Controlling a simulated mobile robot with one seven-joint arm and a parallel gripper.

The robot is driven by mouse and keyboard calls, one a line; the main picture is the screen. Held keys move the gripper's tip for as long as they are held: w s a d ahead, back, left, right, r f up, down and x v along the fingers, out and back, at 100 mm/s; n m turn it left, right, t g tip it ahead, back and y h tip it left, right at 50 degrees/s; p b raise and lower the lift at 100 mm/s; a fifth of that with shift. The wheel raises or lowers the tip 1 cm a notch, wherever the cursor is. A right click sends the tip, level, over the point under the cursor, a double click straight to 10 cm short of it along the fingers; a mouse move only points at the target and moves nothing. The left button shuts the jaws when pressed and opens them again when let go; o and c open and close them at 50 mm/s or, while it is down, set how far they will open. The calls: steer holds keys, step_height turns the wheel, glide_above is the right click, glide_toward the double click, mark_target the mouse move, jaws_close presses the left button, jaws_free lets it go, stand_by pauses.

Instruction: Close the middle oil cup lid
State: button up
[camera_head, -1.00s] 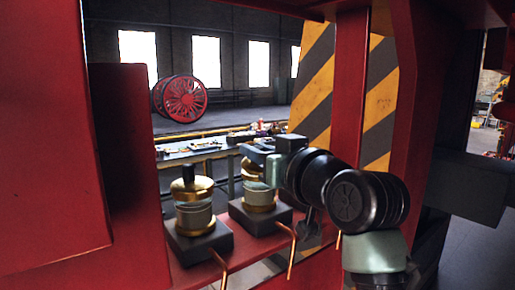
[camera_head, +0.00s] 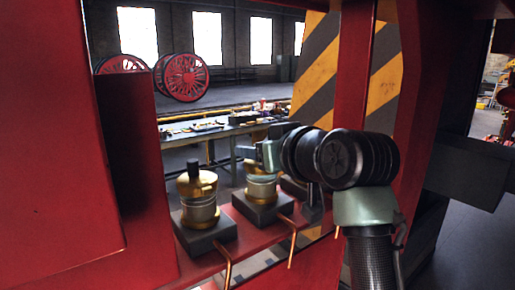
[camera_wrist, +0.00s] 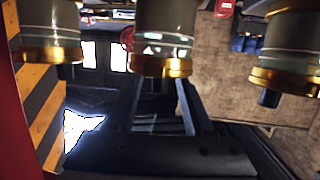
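The middle oil cup (camera_head: 262,190), glass with brass bands on a dark square block, stands on the red ledge. It also shows in the wrist view (camera_wrist: 164,40), where the cups appear upside down, its brass band (camera_wrist: 160,65) facing my gripper. Another cup (camera_head: 198,205) with a black knob stands left.
Thin copper pipes (camera_head: 292,245) bend down in front. A red panel (camera_head: 55,140) and a red post (camera_head: 350,80) flank the opening. A workbench (camera_head: 215,130) stands behind.

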steer(key=shift+s, duration=0.1)
steer(key=b+v, duration=0.6)
steer(key=v, duration=0.6)
steer(key=shift+s+d+r, duration=0.15)
steer(key=shift+s+d, duration=0.1)
steer(key=shift+s, duration=0.1)
